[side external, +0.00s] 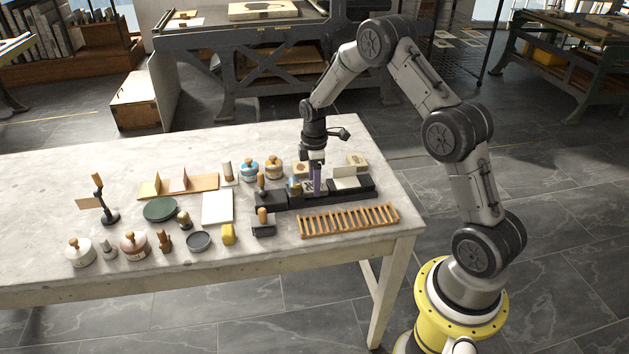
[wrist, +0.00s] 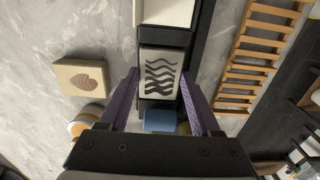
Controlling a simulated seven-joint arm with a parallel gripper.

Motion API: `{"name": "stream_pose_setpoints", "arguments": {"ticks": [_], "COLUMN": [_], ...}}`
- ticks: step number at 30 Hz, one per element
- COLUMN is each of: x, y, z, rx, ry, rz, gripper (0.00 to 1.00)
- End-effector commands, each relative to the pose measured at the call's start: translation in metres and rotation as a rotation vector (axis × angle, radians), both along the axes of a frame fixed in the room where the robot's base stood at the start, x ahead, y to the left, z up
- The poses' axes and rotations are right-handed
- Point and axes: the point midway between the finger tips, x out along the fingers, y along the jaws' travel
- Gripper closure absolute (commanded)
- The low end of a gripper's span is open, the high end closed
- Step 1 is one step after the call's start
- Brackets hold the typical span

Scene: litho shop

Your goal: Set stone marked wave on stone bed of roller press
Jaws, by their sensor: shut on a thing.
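The pale stone marked with dark wavy lines (wrist: 161,72) is between the two purple fingers of my gripper (wrist: 158,84), with its marked face toward the wrist camera. In the side view my gripper (side external: 316,184) points down over the dark roller press (side external: 272,199), shut on the stone, which is largely hidden there. The stone is over the dark bed, also seen in the wrist view (wrist: 174,38). I cannot tell whether it touches the bed. A blue cylinder (wrist: 160,120) shows beside the stone, near my gripper's body.
A pale block (side external: 345,182) is at the press's right end. A slatted wooden rack (side external: 348,220) lies in front. Several jars, tools and a white pad (side external: 217,208) stand to the left.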

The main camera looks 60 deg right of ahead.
Motion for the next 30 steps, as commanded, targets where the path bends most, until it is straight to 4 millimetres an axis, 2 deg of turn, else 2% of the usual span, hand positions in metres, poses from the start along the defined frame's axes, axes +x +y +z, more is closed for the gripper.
{"name": "stream_pose_setpoints", "arguments": {"ticks": [21, 22, 27, 30], "x": [0.0009, 0.0008, 0.0006, 0.0005], "y": [-0.0004, -0.0003, -0.0002, -0.0002], "z": [-0.0009, -0.0009, -0.0011, -0.0013], "rx": [-0.001, -0.001, -0.001, -0.001], "ry": [-0.002, -0.002, -0.002, -0.001], "rz": [0.0, 0.0, 0.0, 0.0], "gripper": [0.84, 0.3, 0.01, 0.01]}}
